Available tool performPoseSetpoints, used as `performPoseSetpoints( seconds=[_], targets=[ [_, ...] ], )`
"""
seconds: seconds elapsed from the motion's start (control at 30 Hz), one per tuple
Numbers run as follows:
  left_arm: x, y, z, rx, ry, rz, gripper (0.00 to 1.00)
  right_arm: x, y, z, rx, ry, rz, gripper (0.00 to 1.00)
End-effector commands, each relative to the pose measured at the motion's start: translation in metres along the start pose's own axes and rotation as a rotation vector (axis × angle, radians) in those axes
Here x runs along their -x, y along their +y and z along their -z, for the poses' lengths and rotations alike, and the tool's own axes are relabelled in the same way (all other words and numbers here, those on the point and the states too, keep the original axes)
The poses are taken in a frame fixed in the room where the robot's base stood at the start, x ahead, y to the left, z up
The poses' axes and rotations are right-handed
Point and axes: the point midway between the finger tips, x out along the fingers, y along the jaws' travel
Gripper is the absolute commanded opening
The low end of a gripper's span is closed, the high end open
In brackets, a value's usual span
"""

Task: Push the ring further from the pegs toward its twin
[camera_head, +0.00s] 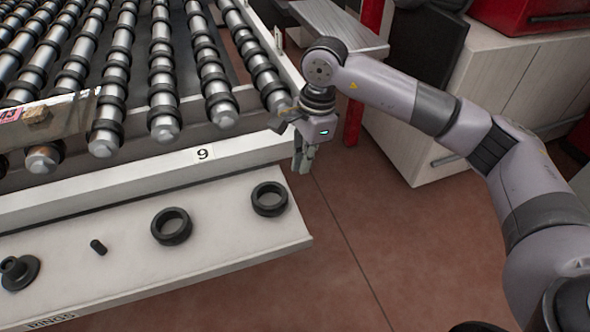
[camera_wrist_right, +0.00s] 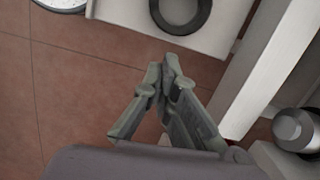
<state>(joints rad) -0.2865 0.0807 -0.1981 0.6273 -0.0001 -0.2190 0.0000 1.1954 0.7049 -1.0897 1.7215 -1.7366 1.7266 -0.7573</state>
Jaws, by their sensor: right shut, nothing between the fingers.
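Two black rings lie flat on the pale shelf (camera_head: 225,243). The right-hand ring (camera_head: 270,212), the one further from the pegs, lies near the shelf's right end. Its twin (camera_head: 172,241) lies to its left, with a bare gap between them. A short black peg (camera_head: 97,247) and a flanged black peg (camera_head: 20,274) are further left. My right gripper (camera_head: 303,168) is shut and empty, just beyond the shelf's right end, apart from the right-hand ring. In the right wrist view, one ring (camera_wrist_right: 181,31) shows beyond the closed fingertips (camera_wrist_right: 171,65). My left gripper is not in view.
A roller conveyor (camera_head: 160,80) with a white front beam (camera_head: 150,187) marked 9 borders the shelf's back. A white cabinet (camera_head: 450,110) stands at the right. Red-brown floor (camera_head: 370,220) is open right of the shelf.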

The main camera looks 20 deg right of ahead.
Motion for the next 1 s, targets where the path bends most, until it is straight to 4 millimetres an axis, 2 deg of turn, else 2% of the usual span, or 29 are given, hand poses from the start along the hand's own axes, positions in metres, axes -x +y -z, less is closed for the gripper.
performPoseSetpoints(
  seconds=[0.03, 0.1, 0.27, 0.47, 0.7, 0.83, 1.0],
  targets=[
    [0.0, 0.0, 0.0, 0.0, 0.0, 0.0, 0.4, 0.007, -0.002, 0.016, -0.005, 0.058, -0.001, 0.0],
    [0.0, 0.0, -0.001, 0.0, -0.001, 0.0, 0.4, 0.013, -0.002, 0.03, -0.012, 0.111, -0.006, 0.0],
    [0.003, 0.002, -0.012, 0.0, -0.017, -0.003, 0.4, 0.005, -0.002, 0.04, -0.016, 0.143, -0.014, 0.0],
    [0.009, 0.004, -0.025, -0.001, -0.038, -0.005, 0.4, -0.032, 0.0, 0.044, -0.015, 0.141, -0.017, 0.0],
    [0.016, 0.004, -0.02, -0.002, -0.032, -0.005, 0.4, -0.083, 0.0, 0.05, -0.015, 0.138, -0.015, 0.0],
    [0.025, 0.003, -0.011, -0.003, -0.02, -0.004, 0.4, -0.084, -0.001, 0.028, -0.01, 0.135, -0.011, 0.0],
    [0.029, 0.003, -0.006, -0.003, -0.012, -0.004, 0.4, -0.087, -0.001, 0.014, -0.013, 0.137, -0.011, 0.0]
  ],
)
